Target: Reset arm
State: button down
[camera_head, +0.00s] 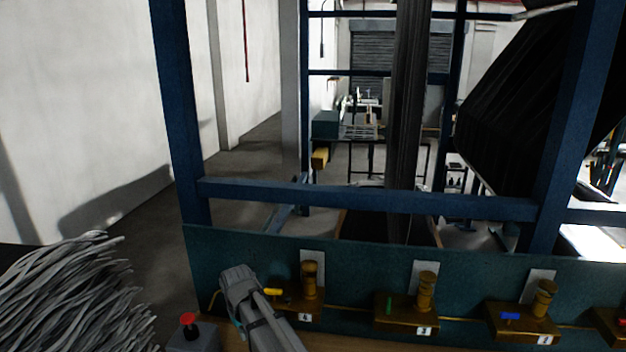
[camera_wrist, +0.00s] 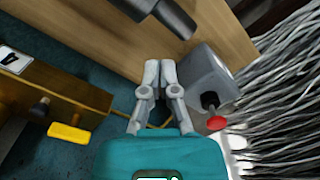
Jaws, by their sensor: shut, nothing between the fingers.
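My arm reaches up from the bottom of the head view, in front of the teal panel (camera_head: 355,275). In the wrist view my gripper (camera_wrist: 160,66) is shut, with its two grey fingertips together and nothing between them. It hangs over the panel, near the wooden edge (camera_wrist: 90,25). A grey box (camera_wrist: 203,80) with a red knob (camera_wrist: 216,123) is just right of the fingers. In the head view the fingertips are hidden behind my arm.
Brass blocks with yellow (camera_head: 272,291), green (camera_head: 389,303) and blue (camera_head: 510,316) levers line the panel. A bundle of grey strands (camera_head: 70,300) fills the lower left. A blue frame (camera_head: 370,199) stands behind the panel. Open floor (camera_head: 240,180) lies at the back left.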

jog(key=s+d+f+m+b, duration=0.1)
jog(key=s+d+m, duration=0.1)
jog(key=d, duration=1)
jog(key=s+d+f+m+b, duration=0.1)
jog(key=s+d, duration=0.3)
jog(key=d, duration=0.7)
jog(key=s+d+f+m+b, duration=0.1)
jog(key=s+d+m, duration=0.2)
jog(key=d, duration=0.9)
jog(key=shift+s+d+f+m+b, duration=0.3)
jog(key=shift+s+d+f+m, duration=0.1)
jog(key=shift+s, duration=0.1)
